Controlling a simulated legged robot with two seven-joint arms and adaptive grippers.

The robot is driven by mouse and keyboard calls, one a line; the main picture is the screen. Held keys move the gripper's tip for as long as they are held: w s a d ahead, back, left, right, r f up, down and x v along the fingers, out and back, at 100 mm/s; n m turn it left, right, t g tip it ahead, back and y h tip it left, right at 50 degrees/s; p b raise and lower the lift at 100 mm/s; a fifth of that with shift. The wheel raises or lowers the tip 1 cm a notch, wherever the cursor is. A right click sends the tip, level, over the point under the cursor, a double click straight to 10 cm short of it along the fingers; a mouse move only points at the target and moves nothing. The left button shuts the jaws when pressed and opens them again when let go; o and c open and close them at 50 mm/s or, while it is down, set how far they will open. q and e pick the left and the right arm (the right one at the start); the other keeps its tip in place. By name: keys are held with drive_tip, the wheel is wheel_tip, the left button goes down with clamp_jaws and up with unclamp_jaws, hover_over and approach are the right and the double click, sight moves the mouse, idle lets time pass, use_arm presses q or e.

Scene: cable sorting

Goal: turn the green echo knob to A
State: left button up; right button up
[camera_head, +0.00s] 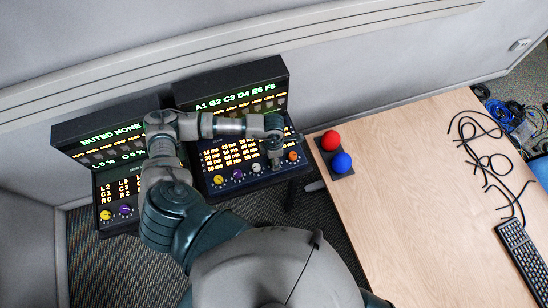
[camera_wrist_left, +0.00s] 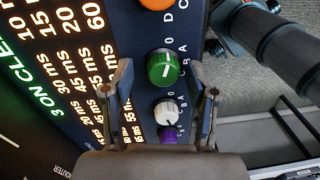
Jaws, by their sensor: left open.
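The green echo knob (camera_wrist_left: 164,67) shows in the left wrist view, on the dark panel with letters printed along its right side. Its white pointer mark is too small to read surely against the letters. My left gripper (camera_wrist_left: 161,78) is open, with one finger on each side just short of the knob and nothing between them. In the head view my left gripper (camera_head: 275,152) is over the right panel and hides the green knob. My right gripper is not in view.
An orange knob (camera_head: 292,156) and a white knob (camera_head: 256,168) flank the gripper. A purple knob (camera_head: 238,174) and a yellow knob (camera_head: 218,180) sit further left.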

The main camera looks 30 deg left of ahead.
use_arm(q)
drive_tip(key=shift+d, duration=0.15)
clamp_jaws()
drive_tip(key=m+b, duration=0.3)
drive_tip(key=b, duration=0.1)
drive_tip(key=shift+w+f, duration=0.1)
drive_tip(key=shift+f, duration=0.05)
drive_tip(key=m+b, duration=0.4)
drive_tip(key=shift+r, duration=0.3)
unclamp_jaws()
wheel_tip(320, 180, up, 12)
drive_tip(key=shift+w, duration=0.4)
idle(0.4)
